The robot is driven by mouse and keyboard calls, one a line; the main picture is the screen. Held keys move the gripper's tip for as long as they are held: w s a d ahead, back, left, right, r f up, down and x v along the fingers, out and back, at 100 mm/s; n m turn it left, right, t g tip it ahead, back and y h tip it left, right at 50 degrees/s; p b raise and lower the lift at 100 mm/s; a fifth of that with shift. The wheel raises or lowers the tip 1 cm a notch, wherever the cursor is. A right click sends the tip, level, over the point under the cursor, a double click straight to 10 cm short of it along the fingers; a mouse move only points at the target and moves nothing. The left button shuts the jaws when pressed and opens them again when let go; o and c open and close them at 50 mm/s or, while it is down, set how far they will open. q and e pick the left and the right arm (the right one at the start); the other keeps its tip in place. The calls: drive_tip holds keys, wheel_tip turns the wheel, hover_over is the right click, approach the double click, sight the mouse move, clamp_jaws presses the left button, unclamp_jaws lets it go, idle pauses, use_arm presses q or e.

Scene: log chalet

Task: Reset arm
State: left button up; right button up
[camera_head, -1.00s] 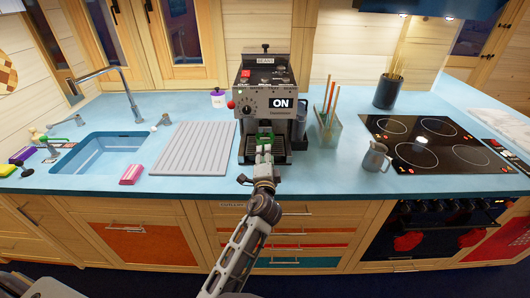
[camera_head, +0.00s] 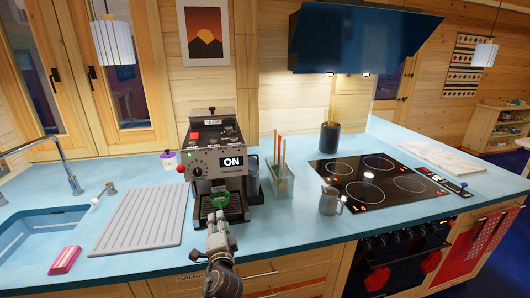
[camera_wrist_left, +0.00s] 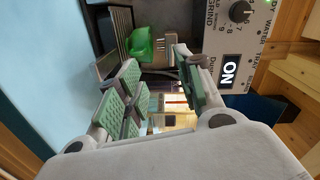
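My left gripper (camera_head: 216,222) is in front of the coffee machine (camera_head: 214,165), just nearer than a green cup (camera_head: 220,199). In the left wrist view the left gripper (camera_wrist_left: 158,62) is open, its two green-padded fingers spread with nothing held between them. The green cup (camera_wrist_left: 141,43) shows beyond the fingertips, on the machine's dark drip tray, apart from them. The machine's display reads "ON". My right gripper is in neither view.
A grey drainboard (camera_head: 143,217) and sink (camera_head: 30,235) lie to the left. A glass holder with sticks (camera_head: 279,180), a metal jug (camera_head: 330,202) and the black cooktop (camera_head: 375,180) stand to the right.

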use_arm(q)
drive_tip(key=s+a+f+n+g+h, duration=0.1)
drive_tip(key=s+a+f+n+g, duration=0.3)
drive_tip(key=s+f, duration=0.45)
drive_tip(key=s+a+f+n+g+h, duration=0.2)
drive_tip(key=s+f+n+g, duration=0.4)
drive_tip(key=s, duration=0.4)
drive_tip(key=s+d+f+g+h, duration=0.2)
drive_tip(key=s+f+g, duration=0.1)
drive_tip(key=s, duration=0.8)
wheel_tip(320, 180, down, 33)
drive_tip(key=s+g, duration=0.2)
drive_tip(key=s, duration=0.1)
drive_tip(key=s+a+f, duration=0.2)
drive_tip(key=s+f, duration=0.7)
drive_tip(key=s, duration=0.2)
drive_tip(key=s+a+f, duration=0.2)
drive_tip(key=s+f, duration=0.8)
drive_tip(key=shift+s+a+f+g, duration=0.2)
drive_tip(key=shift+s+f+g, duration=0.1)
drive_tip(key=shift+s+g, duration=0.1)
